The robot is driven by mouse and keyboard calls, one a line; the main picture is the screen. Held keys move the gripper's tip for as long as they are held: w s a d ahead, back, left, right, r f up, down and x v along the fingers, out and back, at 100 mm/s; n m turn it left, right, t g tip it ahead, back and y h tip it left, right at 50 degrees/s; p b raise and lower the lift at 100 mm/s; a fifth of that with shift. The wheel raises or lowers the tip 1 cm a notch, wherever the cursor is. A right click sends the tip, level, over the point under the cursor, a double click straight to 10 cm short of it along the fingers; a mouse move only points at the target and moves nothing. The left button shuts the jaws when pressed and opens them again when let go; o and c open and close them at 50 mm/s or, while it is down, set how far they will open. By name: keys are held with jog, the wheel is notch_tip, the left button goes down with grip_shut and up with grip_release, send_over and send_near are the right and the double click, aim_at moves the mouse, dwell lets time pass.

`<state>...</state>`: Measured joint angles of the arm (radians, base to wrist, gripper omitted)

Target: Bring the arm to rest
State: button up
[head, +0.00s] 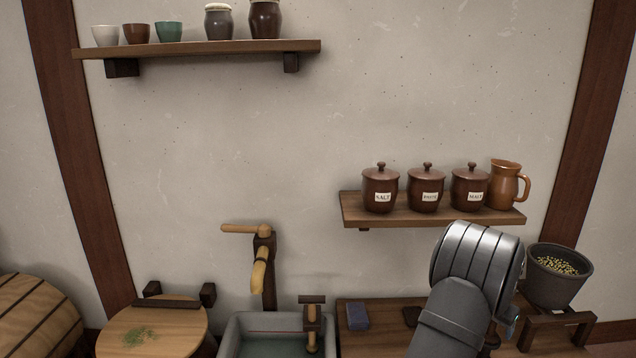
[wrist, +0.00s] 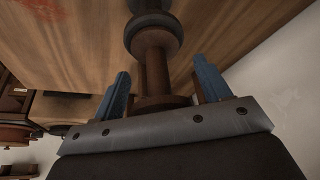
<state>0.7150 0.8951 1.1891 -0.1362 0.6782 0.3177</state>
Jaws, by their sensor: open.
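My gripper (wrist: 162,66) shows in the wrist view with its two blue fingers apart. A turned brown wooden post with dark round parts (wrist: 152,45) shows between and beyond the fingers. I cannot tell whether either finger touches it. In the head view my arm reaches over the right part of the counter and hides most of my gripper and what lies below it.
A grey pot of grain (head: 557,268) stands on a wooden stand right of my arm. A shelf (head: 352,211) with lidded jars and a jug (head: 506,186) is behind and above. A sink (head: 240,325), a tap (head: 264,262) and a blue block (head: 357,316) lie left.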

jog(key=shift+r, duration=1.35)
jog(key=shift+o, duration=0.3)
